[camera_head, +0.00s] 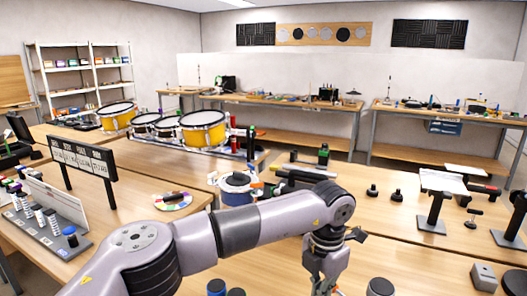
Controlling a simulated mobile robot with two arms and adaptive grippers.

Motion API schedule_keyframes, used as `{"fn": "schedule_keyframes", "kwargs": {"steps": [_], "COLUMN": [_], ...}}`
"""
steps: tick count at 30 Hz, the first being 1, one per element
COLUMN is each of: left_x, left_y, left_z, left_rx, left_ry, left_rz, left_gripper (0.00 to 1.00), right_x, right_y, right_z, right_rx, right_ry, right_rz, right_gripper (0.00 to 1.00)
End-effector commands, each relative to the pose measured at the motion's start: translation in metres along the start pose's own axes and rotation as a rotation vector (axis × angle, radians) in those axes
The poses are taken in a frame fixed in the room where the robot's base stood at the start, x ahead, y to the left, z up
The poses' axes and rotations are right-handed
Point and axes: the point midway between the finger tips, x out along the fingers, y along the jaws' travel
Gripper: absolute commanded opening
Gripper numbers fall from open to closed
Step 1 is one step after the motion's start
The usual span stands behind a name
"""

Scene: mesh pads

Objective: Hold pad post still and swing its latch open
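My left gripper (326,278) hangs pointing down near the bottom centre of the head view, over the front table; its fingertips lie near the lower edge, so I cannot tell how far they are spread. No object shows clearly in it. My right gripper is not in view. Another black post (512,218) stands at the right edge. I cannot tell which is the pad post, and no latch can be made out.
A blue round drum-like pad (237,193) stands behind my arm. Small black knobs (396,196) and a grey block (484,276) sit on the front table. Yellow drums (203,130) stand farther back. The tabletop between gripper and post is mostly clear.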

Motion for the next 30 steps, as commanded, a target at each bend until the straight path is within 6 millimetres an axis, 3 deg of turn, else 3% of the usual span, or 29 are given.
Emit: {"fn": "schedule_keyframes", "kwargs": {"steps": [1, 6, 17, 20, 30], "left_x": [0.001, 0.001, -0.004, -0.016, -0.087], "left_y": [0.0, 0.0, 0.0, 0.0, 0.0], "left_z": [0.0, 0.0, 0.0, 0.001, 0.0], "left_rx": [0.0, 0.0, 0.0, 0.0, -0.001], "left_ry": [0.0, 0.0, -0.001, -0.003, -0.004], "left_rz": [0.0, 0.0, 0.001, 0.002, 0.002], "left_gripper": [0.11, 0.22, 0.22, 0.22, 0.22], "right_x": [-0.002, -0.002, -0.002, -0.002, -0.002], "right_y": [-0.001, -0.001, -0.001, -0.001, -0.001], "right_z": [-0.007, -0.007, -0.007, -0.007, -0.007], "right_rx": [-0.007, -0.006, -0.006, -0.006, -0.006], "right_ry": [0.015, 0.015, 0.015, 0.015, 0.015], "right_rz": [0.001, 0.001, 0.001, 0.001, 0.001], "right_gripper": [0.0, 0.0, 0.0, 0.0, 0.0]}}
